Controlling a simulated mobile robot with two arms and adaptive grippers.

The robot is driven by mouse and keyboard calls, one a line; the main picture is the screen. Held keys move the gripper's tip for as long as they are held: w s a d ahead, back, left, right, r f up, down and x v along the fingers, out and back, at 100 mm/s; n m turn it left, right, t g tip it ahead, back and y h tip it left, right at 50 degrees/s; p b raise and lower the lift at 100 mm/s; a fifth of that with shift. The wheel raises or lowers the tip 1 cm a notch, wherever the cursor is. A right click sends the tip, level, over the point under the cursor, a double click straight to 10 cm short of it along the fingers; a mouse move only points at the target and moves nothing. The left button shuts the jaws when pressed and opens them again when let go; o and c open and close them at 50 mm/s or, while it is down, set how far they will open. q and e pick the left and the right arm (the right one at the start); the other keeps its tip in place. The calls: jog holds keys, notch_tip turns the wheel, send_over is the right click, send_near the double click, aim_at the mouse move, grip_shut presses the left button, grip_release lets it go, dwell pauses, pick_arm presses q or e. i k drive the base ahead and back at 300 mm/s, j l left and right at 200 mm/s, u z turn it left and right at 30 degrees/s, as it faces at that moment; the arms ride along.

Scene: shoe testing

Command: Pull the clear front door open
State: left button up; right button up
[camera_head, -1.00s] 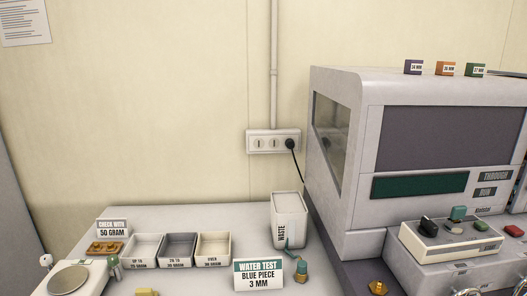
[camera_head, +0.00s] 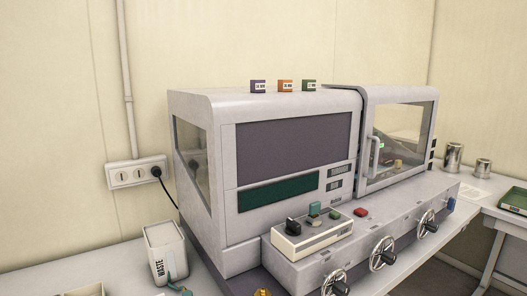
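The clear front door (camera_head: 402,124) is on the right section of the large grey machine (camera_head: 215,103). It has a grey frame around a see-through pane and appears closed. A light vertical handle (camera_head: 375,157) is on its left side. Through the pane I see a dark sloped part and small items inside, not clear in detail. Neither of my grippers shows in the view.
A control box (camera_head: 312,236) with switches and a red button (camera_head: 360,211) sit on the ledge before the machine. Several handwheels (camera_head: 382,254) project from its front. Metal cans (camera_head: 453,158) stand at the right. A waste bin (camera_head: 165,250) is at lower left.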

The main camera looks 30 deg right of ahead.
aim_at(373, 94)
jog(key=z, duration=1.8)
